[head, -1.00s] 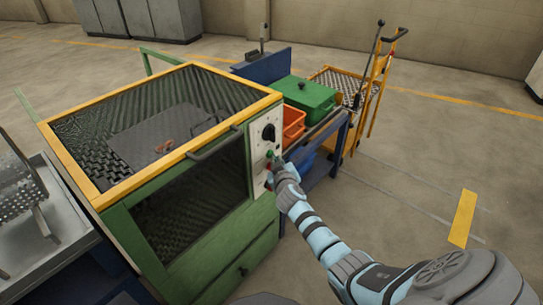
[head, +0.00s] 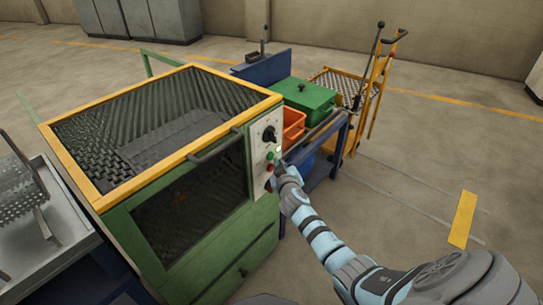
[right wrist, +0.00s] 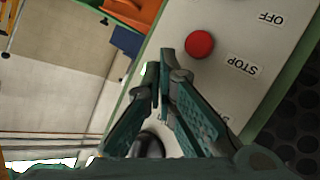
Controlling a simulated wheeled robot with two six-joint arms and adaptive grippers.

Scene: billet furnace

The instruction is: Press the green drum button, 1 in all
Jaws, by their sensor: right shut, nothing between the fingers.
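The green button (head: 270,156) is on the pale control panel (head: 258,150) of a green machine with a yellow-framed mesh lid. A red button (head: 269,168) sits below it; it also shows in the right wrist view (right wrist: 199,44) beside a STOP label. My right gripper (head: 279,167) is shut and empty, just right of the buttons, apparently clear of the green one. In the right wrist view its closed fingertips (right wrist: 170,62) are in front of the panel. The green button cannot be made out there. My left gripper is not in view.
A black knob (head: 268,134) sits above the buttons, with a small bright lamp (head: 278,149) near it. A handle (head: 215,145) crosses the lid's edge. An orange bin (head: 293,124) and green box (head: 305,96) stand behind.

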